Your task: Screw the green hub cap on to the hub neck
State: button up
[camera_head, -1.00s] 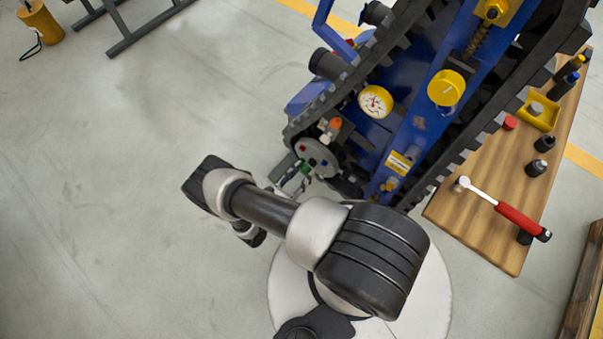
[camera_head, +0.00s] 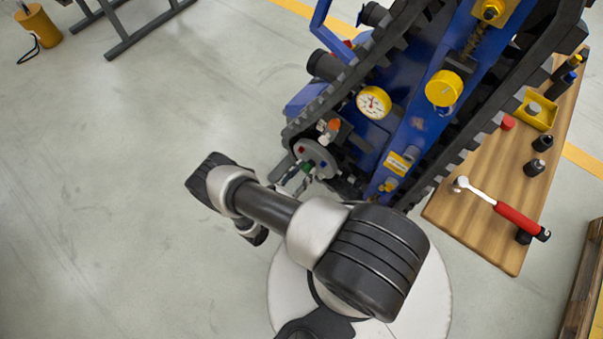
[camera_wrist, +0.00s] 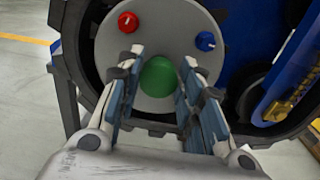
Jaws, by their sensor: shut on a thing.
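The green hub cap (camera_wrist: 158,76) shows as a round green face between my fingers in the wrist view. My gripper (camera_wrist: 161,88) is shut on the cap, one finger on each side. In the head view a bit of the green cap (camera_head: 307,167) shows at the hub face (camera_head: 321,155), partly hidden by my fingers. The hub neck is hidden behind the cap, so I cannot tell how far the cap sits on it.
A red cap (camera_wrist: 128,22) and a blue cap (camera_wrist: 205,41) sit on the hub face near the green one. The dark track (camera_head: 318,110) rings the hub closely. A wooden bench (camera_head: 475,228) with a red-handled ratchet (camera_head: 515,215) stands at the right.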

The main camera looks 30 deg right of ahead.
jog(key=shift+w+d, duration=0.25)
jog(key=shift+d, duration=0.45)
jog(key=o, duration=0.9)
jog(key=shift+c, duration=0.2)
jog(key=v, duration=1.2)
